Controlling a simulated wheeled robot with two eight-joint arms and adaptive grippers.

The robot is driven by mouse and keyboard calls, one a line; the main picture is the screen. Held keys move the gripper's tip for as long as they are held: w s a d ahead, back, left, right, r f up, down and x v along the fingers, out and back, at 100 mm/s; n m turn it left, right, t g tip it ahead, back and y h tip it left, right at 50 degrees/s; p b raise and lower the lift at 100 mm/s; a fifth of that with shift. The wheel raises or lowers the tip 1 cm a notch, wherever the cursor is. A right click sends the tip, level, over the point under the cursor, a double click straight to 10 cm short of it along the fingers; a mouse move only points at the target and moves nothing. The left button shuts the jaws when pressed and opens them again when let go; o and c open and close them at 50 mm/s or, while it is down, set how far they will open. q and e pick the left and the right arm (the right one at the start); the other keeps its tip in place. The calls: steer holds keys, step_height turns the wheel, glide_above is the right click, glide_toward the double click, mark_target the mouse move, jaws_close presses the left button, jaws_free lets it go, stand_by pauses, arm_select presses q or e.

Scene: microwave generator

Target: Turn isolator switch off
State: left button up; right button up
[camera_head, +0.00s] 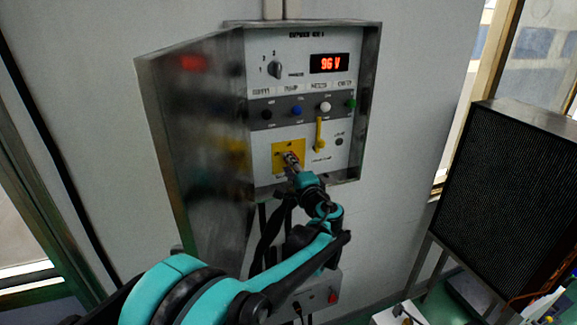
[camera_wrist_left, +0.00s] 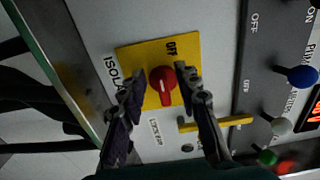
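The isolator switch is a red knob (camera_wrist_left: 162,80) on a yellow plate (camera_wrist_left: 128,60) in the left wrist view. Its pale-marked end points down in that picture, while the printed OFF is above it. In the head view the yellow plate (camera_head: 279,149) is at the panel's lower left, and my gripper hides the knob. My left gripper (camera_head: 291,160) is in front of the plate. In the wrist view its fingers (camera_wrist_left: 162,86) are spread on either side of the knob, with gaps visible; I cannot tell whether they touch it. My right gripper is not in view.
The control box (camera_head: 310,180) has its metal door (camera_head: 195,150) swung open to the left. A yellow lever (camera_head: 319,134) is close right of the plate, below coloured knobs. A dark grille unit (camera_head: 505,195) stands at right.

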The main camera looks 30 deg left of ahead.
arm_select(q)
steer(key=v, duration=1.1)
steer(key=shift+s+d, duration=0.2)
steer(key=shift+s, duration=0.05)
steer(key=s+f+n+g+h+b, duration=0.25)
steer(key=s+f+b, duration=0.2)
steer(key=f, duration=0.45)
steer(key=s+f+n+g+h+b, duration=0.1)
steer(key=s+f+h+b, duration=0.25)
steer(key=s+f, duration=0.45)
steer(key=s+d+f+n+h+b, duration=0.2)
steer(key=s+d+f+h+b, duration=0.2)
steer(key=f, duration=0.5)
steer(key=s+d+f+n+h+b, duration=0.2)
steer(key=s+d+f+b, duration=0.3)
steer(key=f, duration=0.5)
steer(key=shift+s+d+g+h, duration=0.4)
steer(key=shift+d+g+h, duration=0.05)
steer(key=shift+d+h, duration=0.5)
steer(key=shift+n, duration=0.25)
